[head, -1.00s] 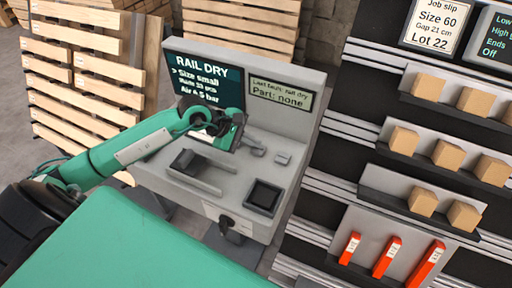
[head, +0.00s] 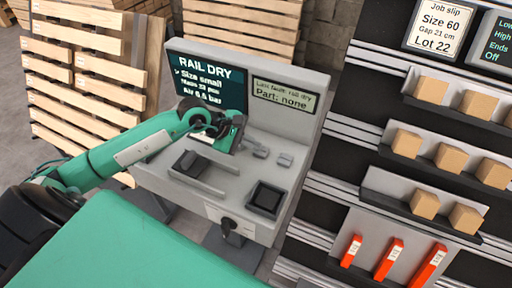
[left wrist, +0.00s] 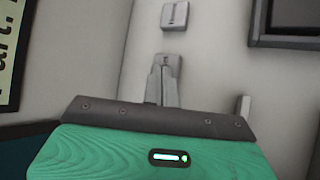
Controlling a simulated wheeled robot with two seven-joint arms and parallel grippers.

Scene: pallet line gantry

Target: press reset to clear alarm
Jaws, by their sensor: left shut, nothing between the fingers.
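The grey console (head: 215,185) stands in the middle of the head view. Its dark screen (head: 205,82) reads RAIL DRY, and a paler display (head: 280,94) reads "Last fault: rail dry, Part: none". My left gripper (head: 262,153) is shut and empty, low over the console's top beside a small grey button (head: 285,160). That button also shows in the left wrist view (left wrist: 175,15), beyond the shut fingertips (left wrist: 166,64). I cannot read a reset label, nor tell whether the fingertips touch the console. My right gripper is out of view.
A black-framed square recess (head: 265,198) and a slotted holder (head: 190,163) are on the console top. A dark knob (head: 227,225) is on its front. Shelves with cardboard boxes (head: 405,144) and orange blocks (head: 388,260) stand right. Wooden pallets (head: 85,85) stand behind left.

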